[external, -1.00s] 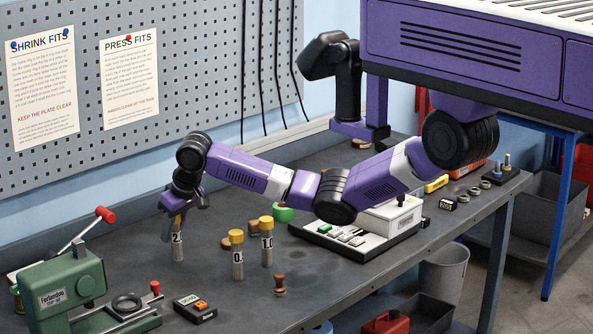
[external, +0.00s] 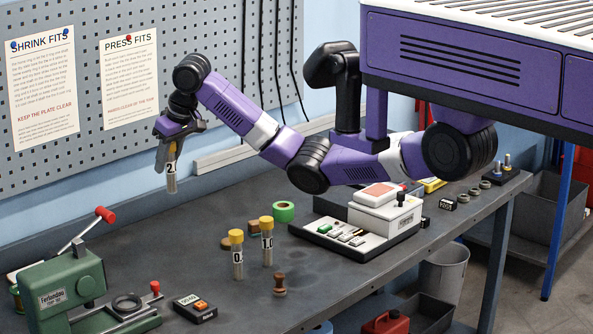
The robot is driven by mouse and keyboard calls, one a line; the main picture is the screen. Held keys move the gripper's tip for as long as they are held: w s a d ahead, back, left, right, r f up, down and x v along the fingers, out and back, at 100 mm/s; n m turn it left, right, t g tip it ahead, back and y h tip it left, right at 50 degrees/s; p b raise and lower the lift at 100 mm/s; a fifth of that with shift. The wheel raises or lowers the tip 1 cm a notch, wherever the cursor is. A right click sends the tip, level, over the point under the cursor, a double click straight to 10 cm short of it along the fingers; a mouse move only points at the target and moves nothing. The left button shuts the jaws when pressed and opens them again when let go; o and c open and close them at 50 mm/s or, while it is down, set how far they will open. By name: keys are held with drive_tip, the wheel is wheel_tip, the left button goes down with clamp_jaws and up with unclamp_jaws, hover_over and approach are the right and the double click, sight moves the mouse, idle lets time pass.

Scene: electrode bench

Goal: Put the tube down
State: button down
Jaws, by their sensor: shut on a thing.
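A clear tube labelled "2." (external: 171,178) hangs upright below my gripper (external: 169,150), well above the bench top. My gripper is shut on its upper end, which the fingers hide. Two other tubes with yellow caps stand upright on the bench: one labelled "0." (external: 237,256) and one labelled "1.0" (external: 267,250). They are to the right of the held tube and lower in the picture.
A green press (external: 75,290) stands at the front left, with a small black box (external: 195,308) beside it. A brown spool (external: 280,286), a green tape roll (external: 284,211) and a white instrument (external: 385,215) are on the bench (external: 150,240). The bench's left-middle is clear.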

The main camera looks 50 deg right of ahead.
drive_tip(key=d+m+p, duration=0.2)
drive_tip(key=d+p, duration=0.1)
drive_tip(key=d, duration=1.2)
drive_tip(key=s+d+n+y+p, duration=0.1)
drive_tip(key=s+d+n+p, duration=0.45)
drive_tip(key=s+d, duration=0.8)
drive_tip(key=s+a+n+g+y, duration=0.2)
drive_tip(key=s+a+n, duration=0.1)
drive_tip(key=n, duration=0.3)
drive_tip(key=shift+n, duration=0.25)
drive_tip(key=shift+f+b, duration=1.15)
drive_tip(key=shift+f, duration=8.75)
drive_tip(key=shift+a, duration=0.1)
